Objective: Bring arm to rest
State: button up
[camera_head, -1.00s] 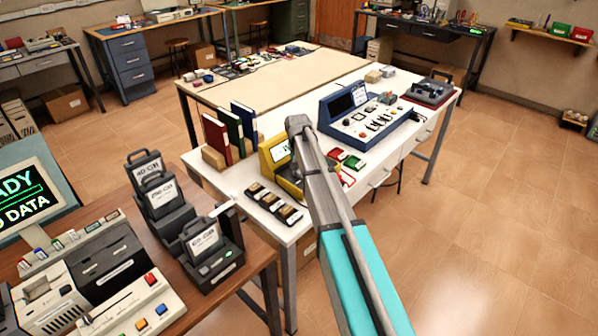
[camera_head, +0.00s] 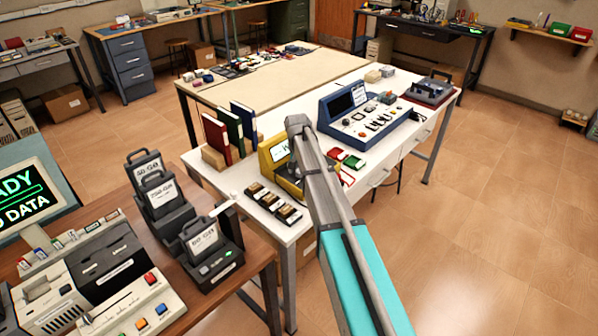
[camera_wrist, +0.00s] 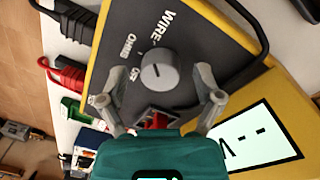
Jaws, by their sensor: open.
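My arm (camera_head: 345,245) reaches forward over the white table (camera_head: 232,182), and its link covers part of the yellow meter (camera_head: 268,160). In the wrist view my gripper (camera_wrist: 158,97) is open, with its two grey fingers apart and nothing held between them. It hangs over the dark panel of the yellow meter (camera_wrist: 240,25). The meter's grey knob (camera_wrist: 160,71) and a red part (camera_wrist: 157,121) show between the fingers. I cannot tell whether the fingers touch the panel. In the head view my fingers are hidden or too small to make out.
A blue console (camera_head: 365,118) stands just beyond my arm. Red, green and blue binders (camera_head: 232,132) stand left of the meter, with several small dark modules (camera_head: 275,202) in front. Black cases (camera_head: 210,250) stand on the near brown table. Floor at right is clear.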

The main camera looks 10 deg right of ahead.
dwell(0.3)
jog(key=s+r+n+p, duration=0.2)
jog(key=s, duration=1.2)
jog(key=s+r+n+p, duration=0.2)
jog(key=s, duration=1.3)
jog(key=shift+a+y, duration=0.25)
jog(key=shift+y, duration=0.05)
jog(key=shift+c, duration=0.2)
